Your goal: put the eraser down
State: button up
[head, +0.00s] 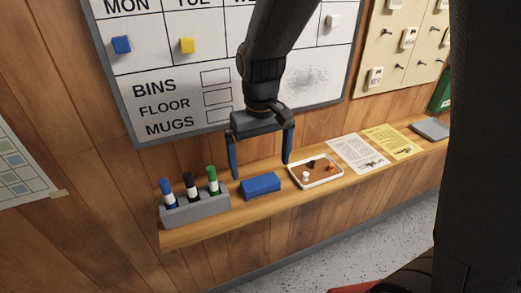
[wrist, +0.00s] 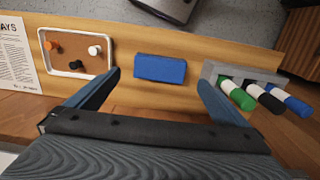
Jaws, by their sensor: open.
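The blue eraser (head: 260,185) lies on the wooden shelf (head: 185,238) below the whiteboard, between the marker holder and the small tray. It also shows in the wrist view (wrist: 160,69), beyond and between the fingertips. My gripper (head: 261,171) is open above and behind the eraser, with one blue finger to each side. In the wrist view my gripper (wrist: 158,82) has its fingers spread wide and nothing between them; they look apart from the eraser.
A grey holder (head: 195,212) with blue, black and green markers stands left of the eraser. A white-rimmed tray (head: 317,182) with small pieces is to the right. Papers (head: 357,153) lie farther right. The whiteboard (head: 150,60) rises behind the shelf, with a grey smudge (head: 300,85).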

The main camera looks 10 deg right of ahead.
aim_at(261, 182)
notch_tip(261, 182, up, 4)
jog(key=s+d+f+m, duration=0.1)
jog(key=s+d+f, duration=0.1)
jog(key=d, duration=0.4)
jog(key=s+d+f+m+t, duration=0.1)
jog(key=s+d+f+m, duration=0.1)
jog(key=s+d, duration=0.3)
jog(key=shift+s+d+f+b, duration=0.3)
jog(key=shift+d+f+b, duration=0.05)
jog(key=shift+d+f, duration=0.5)
jog(key=shift+f, duration=0.1)
